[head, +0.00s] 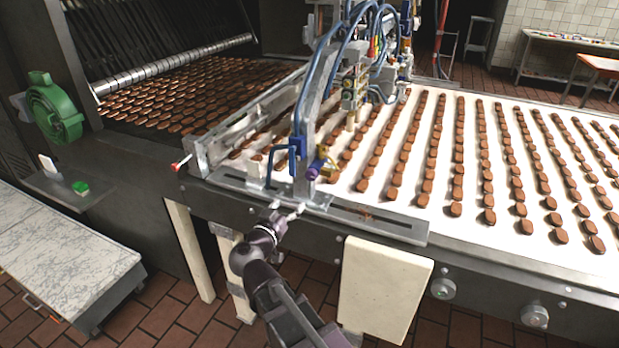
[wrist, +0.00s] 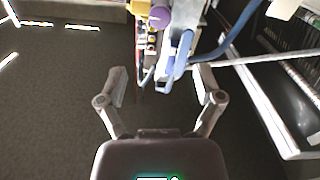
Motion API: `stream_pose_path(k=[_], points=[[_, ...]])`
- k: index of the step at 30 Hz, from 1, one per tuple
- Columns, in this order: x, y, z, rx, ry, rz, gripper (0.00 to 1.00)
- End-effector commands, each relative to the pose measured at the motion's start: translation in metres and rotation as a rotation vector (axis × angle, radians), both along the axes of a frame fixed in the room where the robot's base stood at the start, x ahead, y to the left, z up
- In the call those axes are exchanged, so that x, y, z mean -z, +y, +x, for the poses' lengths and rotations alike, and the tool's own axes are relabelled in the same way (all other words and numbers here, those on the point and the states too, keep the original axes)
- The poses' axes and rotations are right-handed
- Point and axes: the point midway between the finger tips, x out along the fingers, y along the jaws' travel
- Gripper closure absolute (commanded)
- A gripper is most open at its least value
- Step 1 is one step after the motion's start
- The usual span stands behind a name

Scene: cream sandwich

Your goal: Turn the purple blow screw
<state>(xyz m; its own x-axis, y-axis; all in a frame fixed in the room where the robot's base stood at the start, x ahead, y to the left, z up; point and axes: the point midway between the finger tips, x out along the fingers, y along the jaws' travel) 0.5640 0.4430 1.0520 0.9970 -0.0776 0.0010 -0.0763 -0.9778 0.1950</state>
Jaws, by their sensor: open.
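The purple blow screw (head: 313,172) sits on a small brass-coloured fitting at the near side of the machine frame, just right of a blue bent handle (head: 283,160). In the wrist view the purple screw (wrist: 159,17) shows near the top, slightly left of the middle, beyond the fingertips. The blue handle (wrist: 178,58) hangs beside it, to the right. My gripper (head: 286,210) is below and left of the screw in the head view, apart from it.
A white conveyor (head: 400,150) carries rows of brown biscuits to the right. A metal bracket plate (head: 350,222) runs along its near edge. Blue hoses (head: 340,50) arch above. A thin rod with a red tip (head: 178,165) sticks out at left. A cream panel (head: 385,290) hangs below.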

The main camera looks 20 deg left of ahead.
Motion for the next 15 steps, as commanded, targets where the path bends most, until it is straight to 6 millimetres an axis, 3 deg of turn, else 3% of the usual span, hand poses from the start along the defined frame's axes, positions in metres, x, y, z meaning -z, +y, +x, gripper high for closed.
stream_pose_path(k=[8, 15], points=[[0.0, -0.001, 0.019, 0.002, 0.001, 0.0, 0.15], [0.0, -0.003, 0.052, 0.003, 0.0, 0.0, 0.15]])
